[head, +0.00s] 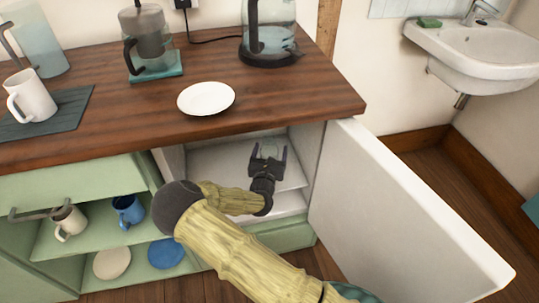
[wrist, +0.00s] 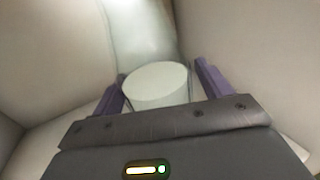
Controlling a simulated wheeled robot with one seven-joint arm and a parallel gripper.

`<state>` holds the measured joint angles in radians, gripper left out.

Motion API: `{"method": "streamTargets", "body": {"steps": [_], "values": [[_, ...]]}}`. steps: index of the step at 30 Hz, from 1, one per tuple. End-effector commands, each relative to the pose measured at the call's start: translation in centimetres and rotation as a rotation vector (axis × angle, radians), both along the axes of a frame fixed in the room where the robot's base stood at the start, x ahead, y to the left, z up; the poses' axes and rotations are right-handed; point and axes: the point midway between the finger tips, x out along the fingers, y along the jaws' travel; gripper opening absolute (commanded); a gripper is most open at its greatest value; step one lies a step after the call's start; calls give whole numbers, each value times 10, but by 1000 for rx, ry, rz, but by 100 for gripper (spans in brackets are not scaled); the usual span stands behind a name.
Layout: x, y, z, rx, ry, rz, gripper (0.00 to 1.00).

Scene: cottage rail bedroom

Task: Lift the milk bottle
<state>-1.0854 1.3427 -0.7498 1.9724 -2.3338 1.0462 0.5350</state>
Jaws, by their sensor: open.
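My gripper (head: 267,150) reaches into the open white compartment under the counter, with its fingers apart. In the wrist view, a clear-walled vessel with white contents, which looks like the milk bottle (wrist: 156,84), stands between the two purple-grey fingers (wrist: 160,80). A small gap seems to show at the right finger; contact on the left I cannot tell. In the head view only a faint, greenish, glassy shape (head: 269,151) shows between the fingers. The bottle's lower part is hidden by my gripper.
The compartment's white door (head: 400,210) stands wide open at the right. A white shelf (head: 210,168) lies inside, below the wooden counter (head: 300,105). A white plate (head: 206,98) and a kettle (head: 268,35) are on the counter. Mugs (head: 128,211) stand on the green shelves at left.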

Motion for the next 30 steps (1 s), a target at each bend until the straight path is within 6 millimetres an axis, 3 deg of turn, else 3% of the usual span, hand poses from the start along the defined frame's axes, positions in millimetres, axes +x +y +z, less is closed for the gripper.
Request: {"method": "streamTargets", "body": {"steps": [1,10,30], "values": [[0,0,0,0,0,0,72],[0,0,1,1,-2,0,15],[0,0,14,1,-3,0,15]]}}
